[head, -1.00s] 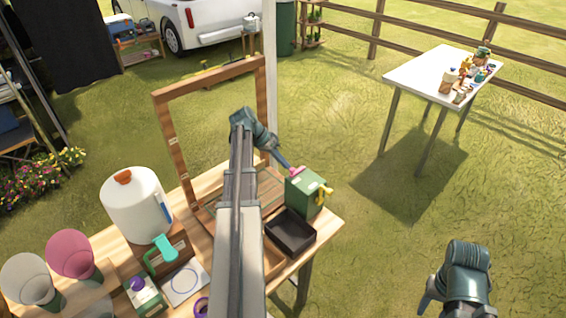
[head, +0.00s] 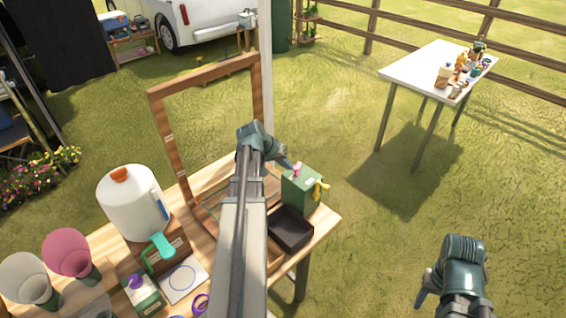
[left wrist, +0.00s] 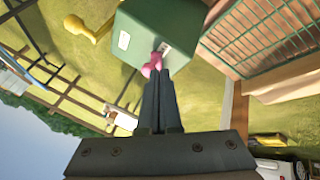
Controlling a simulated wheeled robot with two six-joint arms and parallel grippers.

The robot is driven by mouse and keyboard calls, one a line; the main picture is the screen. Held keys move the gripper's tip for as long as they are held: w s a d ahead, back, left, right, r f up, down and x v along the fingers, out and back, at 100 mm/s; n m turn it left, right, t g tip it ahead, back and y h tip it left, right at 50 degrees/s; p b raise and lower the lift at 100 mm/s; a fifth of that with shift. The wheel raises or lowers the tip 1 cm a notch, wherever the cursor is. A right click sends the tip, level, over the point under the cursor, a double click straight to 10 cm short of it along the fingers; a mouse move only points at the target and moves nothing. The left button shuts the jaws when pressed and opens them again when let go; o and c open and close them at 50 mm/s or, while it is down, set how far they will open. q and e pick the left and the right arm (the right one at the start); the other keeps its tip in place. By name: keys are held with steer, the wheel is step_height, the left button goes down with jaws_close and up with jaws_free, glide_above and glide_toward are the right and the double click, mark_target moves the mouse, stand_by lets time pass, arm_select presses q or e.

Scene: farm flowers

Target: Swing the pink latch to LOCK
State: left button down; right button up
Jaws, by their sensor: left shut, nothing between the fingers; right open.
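The pink latch (head: 297,170) sits on top of the green box (head: 301,193), which stands at the right end of the wooden table. A yellow handle (head: 321,188) sticks out of the box's side. My left gripper (head: 287,163) is shut and empty beside the pink latch. In the left wrist view its fingertips (left wrist: 159,76) are at the pink latch (left wrist: 152,66), partly covering it; I cannot tell if they touch. A small pale label (left wrist: 165,47) lies beside the latch, its text unreadable. My right gripper (head: 420,297) is open, low at the right, away from the table.
A black tray (head: 290,230) stands in front of the green box. A white container (head: 134,203) and cups stand at the left of the table. Grass is open toward the white table (head: 440,68).

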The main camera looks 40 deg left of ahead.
arm_select(q)
steer(key=d+n+y, duration=0.1)
steer(key=d+n, duration=0.1)
steer(key=shift+w+n+y, duration=0.1)
steer(key=shift+n+y, duration=0.2)
steer(key=shift+w+d, duration=0.25)
steer(key=shift+d, duration=0.05)
steer(key=shift+w+a, duration=0.1)
steer(key=shift+a, duration=0.05)
steer(key=shift+w+a, duration=0.25)
steer(key=shift+a, duration=0.2)
steer(key=shift+w+a+f, duration=0.1)
steer(key=shift+w+a, duration=0.05)
steer(key=shift+a, duration=0.05)
steer(key=shift+d, duration=0.1)
steer(key=shift+r, duration=0.2)
